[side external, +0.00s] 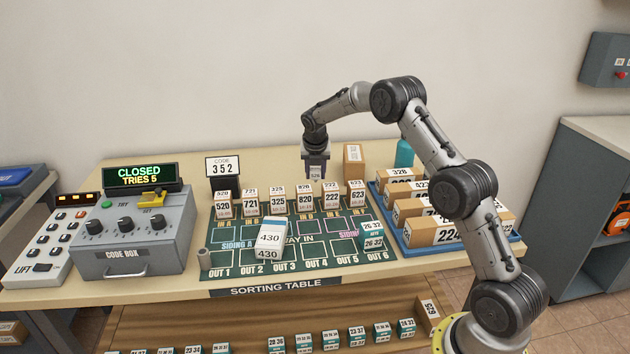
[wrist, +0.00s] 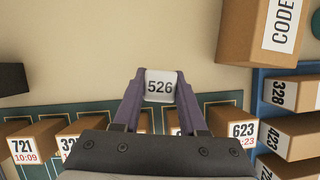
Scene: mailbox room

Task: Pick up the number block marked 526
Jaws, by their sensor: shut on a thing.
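The number block marked 526 (wrist: 160,86) is a small pale block between the two purple fingers of my gripper (wrist: 159,98) in the wrist view. The fingers press on its left and right sides. In the side view, my gripper (side external: 316,164) points down above the back row of parcels, and the block (side external: 316,173) shows as a small pale shape at its tips. The block looks held in the air, clear of the parcels.
Several numbered parcels (side external: 277,205) stand along the back of the green mat (side external: 222,257). Parcel 430 (side external: 268,239) stands mid-mat. A tall box (side external: 353,161) and a blue tray (side external: 514,237) of boxes stand right. The code box (side external: 142,232) reads CLOSED, TRIES 5.

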